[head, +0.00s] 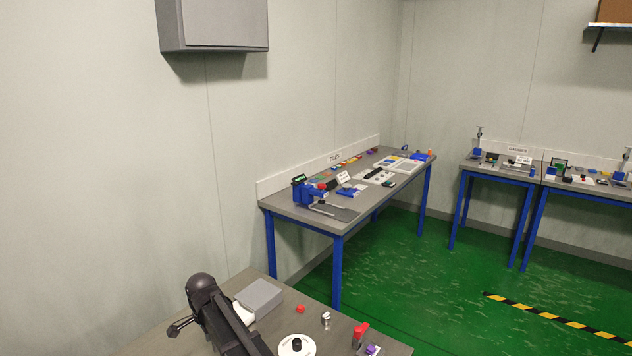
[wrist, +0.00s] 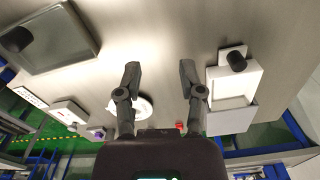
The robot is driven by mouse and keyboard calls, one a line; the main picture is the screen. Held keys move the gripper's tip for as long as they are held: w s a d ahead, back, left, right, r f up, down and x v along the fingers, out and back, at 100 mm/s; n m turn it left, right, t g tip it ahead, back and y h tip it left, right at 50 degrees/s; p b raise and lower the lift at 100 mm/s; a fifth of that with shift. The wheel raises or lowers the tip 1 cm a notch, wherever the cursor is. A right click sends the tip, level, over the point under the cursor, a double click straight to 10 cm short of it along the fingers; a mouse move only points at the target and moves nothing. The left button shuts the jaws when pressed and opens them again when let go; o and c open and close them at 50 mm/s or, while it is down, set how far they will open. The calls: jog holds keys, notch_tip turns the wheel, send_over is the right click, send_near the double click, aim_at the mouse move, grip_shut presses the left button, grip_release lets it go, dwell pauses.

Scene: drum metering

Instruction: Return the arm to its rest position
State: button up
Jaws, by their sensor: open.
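My gripper (wrist: 159,67) shows in the wrist view with its two dark fingers spread apart and nothing between them. Pale grey bench surface lies beyond the fingertips. In the head view my dark arm (head: 220,315) stands at the lower left over the near bench (head: 170,342).
On the near bench are a grey box (head: 260,297), a red cap (head: 300,309), a silver cylinder (head: 326,320) and a white disc (head: 297,346) with a dark centre. A wall cabinet (head: 215,25) hangs above. Blue-legged benches (head: 347,213) stand farther off; green floor between is clear.

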jog(key=s+d+f+n+b, duration=0.1)
jog(key=s+d+n, duration=0.1)
jog(key=d, duration=1)
jog(key=s+d+f+n+b, duration=0.1)
jog(key=s+d+n, duration=0.1)
jog(key=d, duration=1)
jog(key=s+d+f+n+b, duration=0.1)
jog(key=s+d+n, duration=0.1)
jog(key=d, duration=1)
jog(key=shift+d+f+n+b, duration=0.2)
jog(key=shift+f+n+b, duration=0.1)
jog(key=shift+n, duration=0.2)
jog(key=s+d+f+n+b, duration=0.1)
jog(key=s+d+n, duration=0.1)
jog(key=s+d, duration=0.4)
jog(key=d, duration=0.3)
jog(key=shift+d+n, duration=0.2)
jog(key=shift+n, duration=0.1)
